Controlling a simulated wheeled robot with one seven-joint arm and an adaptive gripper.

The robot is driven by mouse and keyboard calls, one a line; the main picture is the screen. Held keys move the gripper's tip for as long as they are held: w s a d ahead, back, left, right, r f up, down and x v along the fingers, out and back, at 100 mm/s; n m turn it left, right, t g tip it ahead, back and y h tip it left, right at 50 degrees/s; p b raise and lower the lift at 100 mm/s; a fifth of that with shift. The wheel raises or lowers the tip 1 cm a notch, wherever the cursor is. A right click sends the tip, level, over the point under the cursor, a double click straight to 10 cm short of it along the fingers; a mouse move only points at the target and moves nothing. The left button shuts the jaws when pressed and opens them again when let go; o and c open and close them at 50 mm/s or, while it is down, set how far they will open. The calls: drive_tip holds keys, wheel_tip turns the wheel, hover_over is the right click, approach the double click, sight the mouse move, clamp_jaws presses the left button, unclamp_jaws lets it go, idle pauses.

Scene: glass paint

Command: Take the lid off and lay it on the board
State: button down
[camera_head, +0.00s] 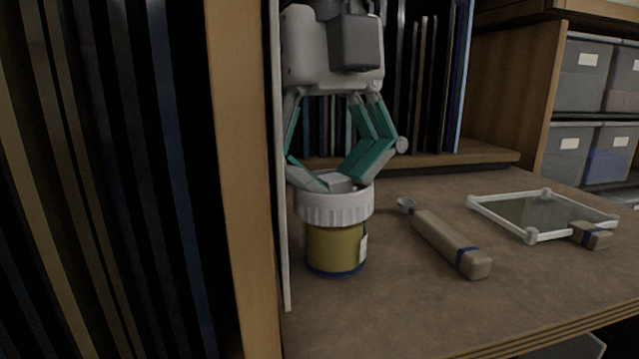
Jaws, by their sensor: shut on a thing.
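A white ribbed lid (334,209) sits level at the top of a yellow jar (335,246) with a blue base band and a pale label. I see no clear gap between lid and jar; whether they touch, I cannot tell. My gripper (341,182) points down from above and is shut on a grey raised part at the lid's top, its teal-linked fingers on either side. The jar stands upright on the brown board-like worktop (400,310), close to an upright panel. Which surface is the task's board, I cannot tell for sure.
A tan-handled tool (447,243) with a metal end lies right of the jar. Farther right is a white-framed glass pane (535,211) with a small tan block (590,235) at its corner. The upright panel (279,160) is close on the left. The front worktop is clear.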

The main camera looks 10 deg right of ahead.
sight(333, 181)
drive_tip(key=shift+s+a+r+p, duration=0.2)
drive_tip(key=shift+a+r+p, duration=0.15)
drive_tip(key=shift+r+p, duration=0.4)
drive_tip(key=shift+w+r+p, duration=0.1)
drive_tip(key=shift+r+p, duration=0.5)
drive_tip(key=shift+r, duration=0.9)
drive_tip(key=shift+r, duration=1.55)
drive_tip(key=shift+d+r+p, duration=0.1)
drive_tip(key=shift+r+p, duration=1.05)
drive_tip(key=shift+r, duration=0.25)
drive_tip(key=shift+r+p, duration=0.55)
drive_tip(key=shift+p, duration=0.3)
